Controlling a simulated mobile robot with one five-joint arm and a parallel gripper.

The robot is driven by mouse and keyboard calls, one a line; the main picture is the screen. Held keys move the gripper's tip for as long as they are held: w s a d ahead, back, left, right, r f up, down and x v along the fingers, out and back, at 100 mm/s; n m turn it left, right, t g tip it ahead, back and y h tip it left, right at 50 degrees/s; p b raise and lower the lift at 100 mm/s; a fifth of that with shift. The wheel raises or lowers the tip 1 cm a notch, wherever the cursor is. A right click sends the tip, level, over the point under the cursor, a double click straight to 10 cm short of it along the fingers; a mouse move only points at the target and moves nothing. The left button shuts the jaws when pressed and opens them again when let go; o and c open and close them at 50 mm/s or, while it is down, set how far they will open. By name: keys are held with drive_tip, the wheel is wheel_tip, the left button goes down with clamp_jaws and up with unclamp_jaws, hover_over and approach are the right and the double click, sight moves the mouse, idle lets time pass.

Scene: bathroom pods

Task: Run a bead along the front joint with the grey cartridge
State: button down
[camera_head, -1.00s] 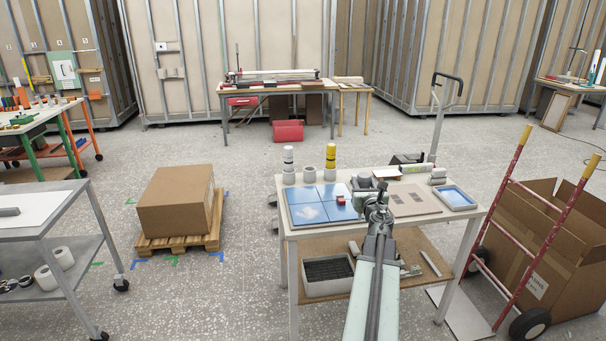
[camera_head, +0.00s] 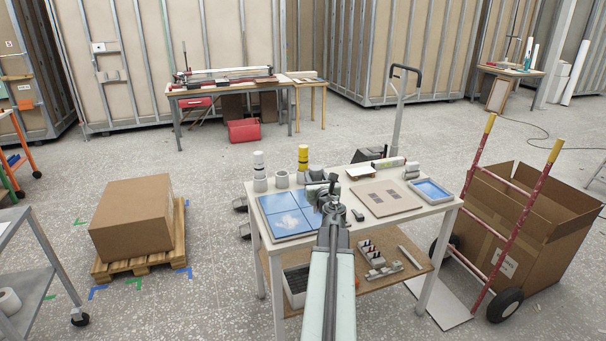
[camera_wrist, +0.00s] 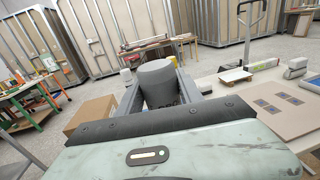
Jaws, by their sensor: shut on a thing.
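My gripper (camera_head: 325,190) is over the white worktable (camera_head: 262,247), at the right edge of the blue tile panel (camera_head: 284,222). In the wrist view my gripper (camera_wrist: 160,92) is shut on a grey cylinder, apparently the grey cartridge (camera_wrist: 158,72), with its blunt end showing between the fingers. Its nozzle is hidden. The panel has several blue tiles with pale joints; I cannot tell which is the front joint. A white cartridge (camera_head: 259,162) and a yellow-banded cartridge (camera_head: 303,155) stand upright behind the panel.
A red hand truck (camera_head: 513,207) and open carton (camera_head: 530,215) stand beside the table. A boxed pallet (camera_head: 135,222) is left.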

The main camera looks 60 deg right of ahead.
drive_tip(key=shift+w+a+r, duration=0.1)
drive_tip(key=shift+w+a, duration=0.05)
drive_tip(key=shift+w, duration=0.05)
drive_tip(key=shift+w+d+f+b, duration=0.3)
drive_tip(key=shift+w+f+b, duration=0.05)
drive_tip(key=shift+f+b, duration=0.25)
drive_tip(key=shift+w+d+f+b, duration=0.25)
drive_tip(key=shift+w+f+b, duration=0.1)
drive_tip(key=shift+f+b, duration=0.25)
drive_tip(key=shift+s, duration=0.1)
wheel_tip(320, 180, down, 5)
drive_tip(key=b, duration=0.5)
drive_tip(key=shift+f, duration=0.2)
drive_tip(key=shift+s, duration=0.1)
drive_tip(key=shift+f+b, duration=0.55)
drive_tip(key=shift+b, duration=0.15)
drive_tip(key=shift+d, duration=0.1)
